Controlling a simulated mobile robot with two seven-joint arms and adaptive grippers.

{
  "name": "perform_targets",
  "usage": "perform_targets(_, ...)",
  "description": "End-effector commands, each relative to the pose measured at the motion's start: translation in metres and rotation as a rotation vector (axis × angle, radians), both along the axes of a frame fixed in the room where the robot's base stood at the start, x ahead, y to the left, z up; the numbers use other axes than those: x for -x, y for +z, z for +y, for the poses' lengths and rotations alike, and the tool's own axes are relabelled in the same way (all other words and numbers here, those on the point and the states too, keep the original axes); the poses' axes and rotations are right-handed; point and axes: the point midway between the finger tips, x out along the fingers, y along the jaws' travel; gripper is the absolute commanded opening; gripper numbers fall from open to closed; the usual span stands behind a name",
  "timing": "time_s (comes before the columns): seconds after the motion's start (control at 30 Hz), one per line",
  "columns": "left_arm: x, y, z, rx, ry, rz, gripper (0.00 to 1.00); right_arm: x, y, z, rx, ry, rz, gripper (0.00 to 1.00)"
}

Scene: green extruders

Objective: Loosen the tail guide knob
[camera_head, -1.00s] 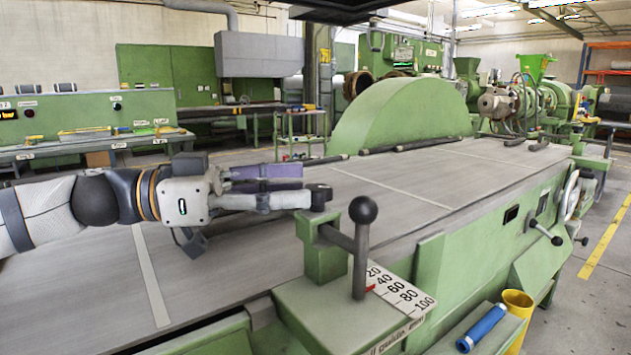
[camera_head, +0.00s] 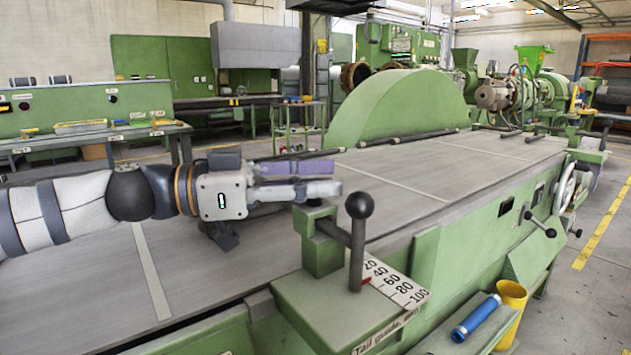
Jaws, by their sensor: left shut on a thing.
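The tail guide stands at the front edge of the table: a green block (camera_head: 322,257) on a green base, with a grey bar and an upright lever topped by a black ball (camera_head: 359,205). A scale plate (camera_head: 395,284) runs to 100, with a "Tail guide, mm" label (camera_head: 385,333) below it. My left gripper (camera_head: 325,178) reaches in from the left and is shut on the small dark tail guide knob (camera_head: 314,202) at the block's top. Its fingers cover most of the knob; only a dark bit shows beneath them. My right gripper is out of view.
The grey table top (camera_head: 400,190) is mostly clear, with dark rods (camera_head: 430,135) farther back. A green half-round guard (camera_head: 400,110) rises behind it.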

Motion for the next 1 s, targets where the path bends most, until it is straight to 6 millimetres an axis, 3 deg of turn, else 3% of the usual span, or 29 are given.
perform_targets(0.5,0.002,0.002,0.000,0.001,0.324,-0.002,0.03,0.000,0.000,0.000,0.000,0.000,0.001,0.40)
perform_targets(1.0,0.002,0.007,-0.001,0.001,0.678,-0.009,0.03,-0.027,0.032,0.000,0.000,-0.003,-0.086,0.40)
